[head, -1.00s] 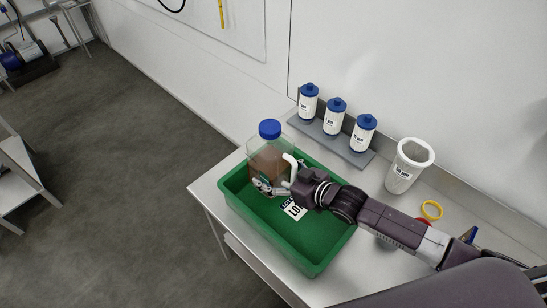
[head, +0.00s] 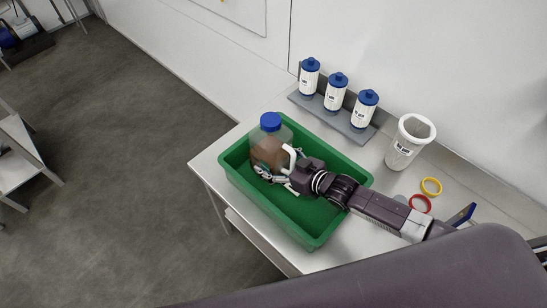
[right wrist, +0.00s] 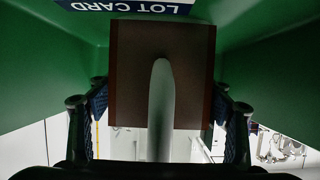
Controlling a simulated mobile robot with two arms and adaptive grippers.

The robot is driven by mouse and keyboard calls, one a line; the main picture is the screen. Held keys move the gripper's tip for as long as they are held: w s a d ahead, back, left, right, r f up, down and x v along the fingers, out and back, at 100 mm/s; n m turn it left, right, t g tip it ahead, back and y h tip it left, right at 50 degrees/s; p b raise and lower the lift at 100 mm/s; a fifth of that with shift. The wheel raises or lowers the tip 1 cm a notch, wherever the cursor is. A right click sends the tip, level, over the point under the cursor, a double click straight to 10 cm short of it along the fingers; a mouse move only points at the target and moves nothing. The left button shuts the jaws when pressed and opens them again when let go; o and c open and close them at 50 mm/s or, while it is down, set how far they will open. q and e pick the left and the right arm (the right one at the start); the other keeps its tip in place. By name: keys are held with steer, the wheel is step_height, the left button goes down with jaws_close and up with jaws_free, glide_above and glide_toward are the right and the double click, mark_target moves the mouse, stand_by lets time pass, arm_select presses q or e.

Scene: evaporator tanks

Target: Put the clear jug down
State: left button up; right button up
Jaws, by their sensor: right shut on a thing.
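The clear jug (head: 268,151) with brown liquid, a blue cap and a white handle is upright inside the left end of the green tray (head: 312,242). My right gripper (head: 272,177) is shut on the jug low on its handle side. In the right wrist view the jug's brown body (right wrist: 190,65) and pale handle (right wrist: 160,110) sit between the fingers. The jug's base is hidden, so I cannot tell whether it touches the tray floor. My left gripper is not in view.
The tray stands on a metal table (head: 208,170). Behind it, several blue-capped white canisters line a grey rack (head: 362,136). A white beaker (head: 403,153), a yellow ring (head: 431,186) and a red ring (head: 420,203) lie to the right. A lot card (right wrist: 125,5) shows in the tray.

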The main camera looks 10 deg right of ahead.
mark_target(291, 168)
steer(key=shift+w+r, duration=0.1)
steer(key=shift+r, duration=0.05)
steer(key=o, duration=2.1)
steer(key=shift+f, duration=0.2)
steer(key=shift+c, duration=0.2)
steer(key=shift+r, duration=0.15)
steer(key=shift+s+d+r+p, duration=0.1)
steer(key=shift+s+d+p, duration=0.1)
steer(key=shift+s+p, duration=0.15)
steer(key=p+v, duration=0.4)
steer(key=v, duration=0.1)
steer(key=shift+s+d+r, duration=0.15)
steer(key=shift+s+r, duration=0.1)
steer(key=shift+s+d+r+p, duration=0.1)
steer(key=shift+s+d+p, duration=0.25)
steer(key=shift+s+p, duration=0.15)
